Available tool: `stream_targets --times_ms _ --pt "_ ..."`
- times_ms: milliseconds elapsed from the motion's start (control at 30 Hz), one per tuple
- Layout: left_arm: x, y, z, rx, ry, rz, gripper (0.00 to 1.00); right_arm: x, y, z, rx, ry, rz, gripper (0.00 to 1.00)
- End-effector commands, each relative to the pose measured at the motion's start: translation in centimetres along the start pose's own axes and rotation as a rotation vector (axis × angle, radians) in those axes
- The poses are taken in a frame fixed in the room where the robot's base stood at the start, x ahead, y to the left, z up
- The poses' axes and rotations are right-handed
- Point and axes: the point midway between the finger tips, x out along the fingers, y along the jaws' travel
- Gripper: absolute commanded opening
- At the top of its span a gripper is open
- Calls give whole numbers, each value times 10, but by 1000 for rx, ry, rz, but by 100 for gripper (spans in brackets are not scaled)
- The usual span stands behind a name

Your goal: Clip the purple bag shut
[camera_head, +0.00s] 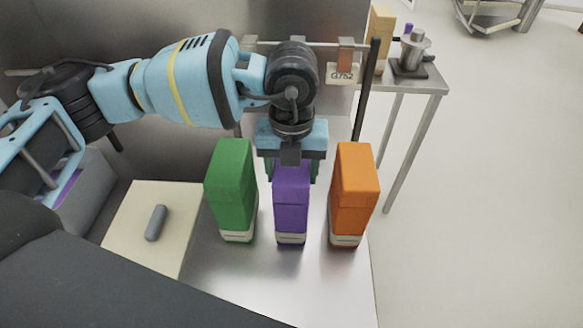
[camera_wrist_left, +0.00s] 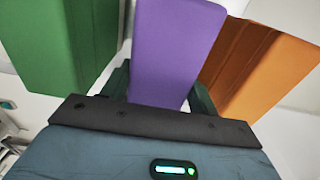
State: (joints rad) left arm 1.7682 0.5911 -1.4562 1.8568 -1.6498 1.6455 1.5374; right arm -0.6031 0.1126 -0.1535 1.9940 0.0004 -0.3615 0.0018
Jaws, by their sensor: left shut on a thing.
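The purple bag (camera_head: 291,212) stands upright on the metal table between a green bag and an orange bag. My left gripper (camera_head: 291,172) reaches down from above onto its top, with one finger on each side. It is shut on the purple bag. In the left wrist view the purple bag (camera_wrist_left: 172,50) lies between the dark fingers of the left gripper (camera_wrist_left: 160,88). A grey rounded piece (camera_head: 156,222), which may be the clip, lies on a cream board at the left. My right gripper is not in view.
The green bag (camera_head: 231,190) and the orange bag (camera_head: 354,194) stand close on either side of the purple bag. The cream board (camera_head: 125,230) lies to the left. A dark upright post (camera_head: 366,90) and a side table (camera_head: 425,78) with metal ware are behind. The metal table's front is clear.

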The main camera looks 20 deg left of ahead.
Motion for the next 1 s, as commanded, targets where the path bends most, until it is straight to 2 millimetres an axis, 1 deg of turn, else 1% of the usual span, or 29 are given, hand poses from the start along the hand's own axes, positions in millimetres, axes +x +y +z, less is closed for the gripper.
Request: stream_targets --times_ms 167,200,367,533,567,667,867,1000 --pt "0 0 0 0 0 0 37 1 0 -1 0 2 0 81" --pt "0 0 0 0 0 0 65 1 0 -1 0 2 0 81" --pt "0 0 0 0 0 0 85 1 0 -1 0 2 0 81" --pt "0 0 0 0 0 0 85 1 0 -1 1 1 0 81" --pt "0 0 0 0 1 1 86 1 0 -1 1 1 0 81" --pt "0 0 0 0 1 1 100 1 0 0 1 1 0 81" --pt "0 0 0 0 1 1 100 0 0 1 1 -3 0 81" --pt "-4 0 0 0 -1 0 100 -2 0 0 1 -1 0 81"
